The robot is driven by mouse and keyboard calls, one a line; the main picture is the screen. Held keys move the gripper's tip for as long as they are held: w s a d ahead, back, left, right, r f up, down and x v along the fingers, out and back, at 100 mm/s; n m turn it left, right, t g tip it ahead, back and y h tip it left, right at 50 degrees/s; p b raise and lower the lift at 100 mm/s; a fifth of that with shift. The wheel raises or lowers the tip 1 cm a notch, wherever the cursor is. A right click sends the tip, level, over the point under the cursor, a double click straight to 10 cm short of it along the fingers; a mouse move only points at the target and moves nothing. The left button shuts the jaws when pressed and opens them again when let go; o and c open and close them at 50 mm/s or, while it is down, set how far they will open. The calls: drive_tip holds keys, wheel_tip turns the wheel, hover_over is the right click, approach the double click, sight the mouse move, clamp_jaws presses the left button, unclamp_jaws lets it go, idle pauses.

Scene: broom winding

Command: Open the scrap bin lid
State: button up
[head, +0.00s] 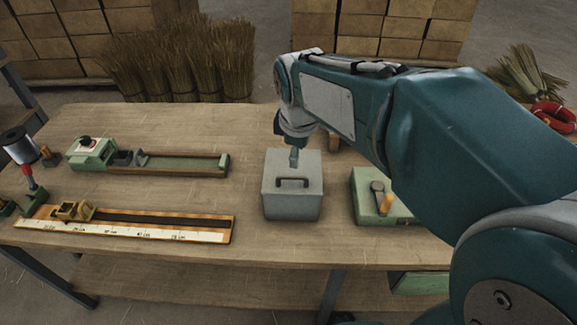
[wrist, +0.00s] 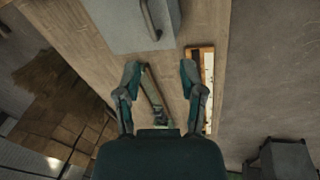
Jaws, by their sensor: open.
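A grey box-shaped bin (head: 291,205) stands in the middle of the wooden table. Its flat lid (head: 307,165) looks shut and carries a dark bar handle (head: 291,182) near the front edge. My gripper (head: 294,158) is over the back part of the lid, and my wrist partly hides it in the head view. In the wrist view my gripper (wrist: 160,72) is open, with nothing between its two fingers. The bin (wrist: 115,25) and its handle (wrist: 151,20) lie beyond the fingertips at the top of that view. The fingers appear apart from the handle.
A green clamp fixture (head: 150,160) and a measuring board (head: 130,223) lie on the left of the table (head: 250,130). A green box (head: 370,200) with an orange-handled tool (head: 386,203) sits right of the bin. Straw bundles (head: 185,65) stand behind the table.

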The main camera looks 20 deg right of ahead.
sight(291, 176)
drive_tip(key=w+f, duration=0.1)
drive_tip(key=f, duration=0.3)
drive_tip(key=w+f+n, duration=0.1)
drive_tip(key=w+f, duration=0.1)
drive_tip(key=f, duration=0.2)
drive_tip(key=w+f+n, duration=0.1)
drive_tip(key=w+f, duration=0.1)
drive_tip(key=f, duration=0.2)
drive_tip(key=shift+w+d+f+g, duration=0.1)
drive_tip(key=shift+d+g, duration=0.1)
drive_tip(key=shift+g, duration=0.2)
clamp_jaws()
